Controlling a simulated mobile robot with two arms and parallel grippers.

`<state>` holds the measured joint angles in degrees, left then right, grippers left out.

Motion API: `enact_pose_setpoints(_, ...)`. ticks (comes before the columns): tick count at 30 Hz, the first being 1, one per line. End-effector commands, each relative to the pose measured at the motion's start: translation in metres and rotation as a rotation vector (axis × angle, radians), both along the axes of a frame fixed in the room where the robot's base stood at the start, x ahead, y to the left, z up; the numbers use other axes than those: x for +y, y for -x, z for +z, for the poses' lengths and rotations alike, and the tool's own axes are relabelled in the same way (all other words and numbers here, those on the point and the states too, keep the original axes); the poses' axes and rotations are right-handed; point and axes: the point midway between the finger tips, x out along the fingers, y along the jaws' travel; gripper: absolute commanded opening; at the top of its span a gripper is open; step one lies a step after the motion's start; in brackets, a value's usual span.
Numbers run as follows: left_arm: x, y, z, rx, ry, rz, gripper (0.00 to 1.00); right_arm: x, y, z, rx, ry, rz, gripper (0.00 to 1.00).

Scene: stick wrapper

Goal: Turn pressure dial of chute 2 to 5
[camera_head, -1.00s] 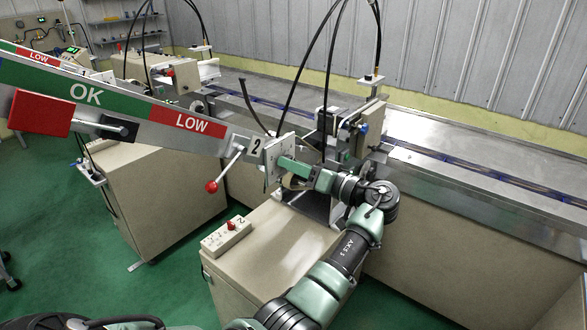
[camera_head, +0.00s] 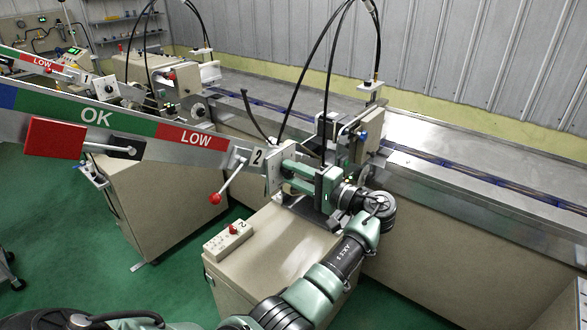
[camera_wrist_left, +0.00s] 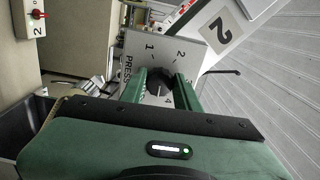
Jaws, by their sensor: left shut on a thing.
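The pressure dial of chute 2 has a dark knob (camera_wrist_left: 157,84) on a white plate marked "PRESS…", with 1, 2 and 4 readable in the left wrist view. The plate (camera_head: 273,170) stands edge-on in the head view beside the "2" label (camera_head: 258,156). My left gripper (camera_wrist_left: 158,77) is shut on the knob, one finger on each side. In the head view my left gripper (camera_head: 287,176) reaches the plate from the right, its two green fingers one above the other. The fingers and the gripper body hide the knob's pointer and part of the scale. My right gripper is out of view.
A lever with a red ball (camera_head: 215,198) hangs left of the plate. A switch box with a red knob (camera_head: 228,240) sits on the beige cabinet below. The long OK/LOW gauge bar (camera_head: 145,125) extends left. Black hoses arch above, and a metal conveyor (camera_head: 450,150) runs behind.

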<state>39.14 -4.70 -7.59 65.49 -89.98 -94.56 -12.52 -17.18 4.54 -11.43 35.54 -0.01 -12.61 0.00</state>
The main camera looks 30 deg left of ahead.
Motion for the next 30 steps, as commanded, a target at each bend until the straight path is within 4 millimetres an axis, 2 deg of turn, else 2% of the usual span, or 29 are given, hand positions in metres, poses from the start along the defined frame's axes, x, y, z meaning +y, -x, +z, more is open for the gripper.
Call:
enact_pose_setpoints(3, 0.0, -0.001, 0.005, 0.109, -0.012, -0.003, 0.0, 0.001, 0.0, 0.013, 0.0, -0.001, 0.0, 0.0)
enact_pose_setpoints(15, 0.0, -0.001, 0.005, 0.419, -0.035, -0.002, 0.0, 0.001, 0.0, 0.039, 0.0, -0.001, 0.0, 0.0)
enact_pose_setpoints(30, 0.0, -0.001, 0.002, 0.561, -0.047, -0.002, 0.0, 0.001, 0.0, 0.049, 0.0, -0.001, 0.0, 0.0)
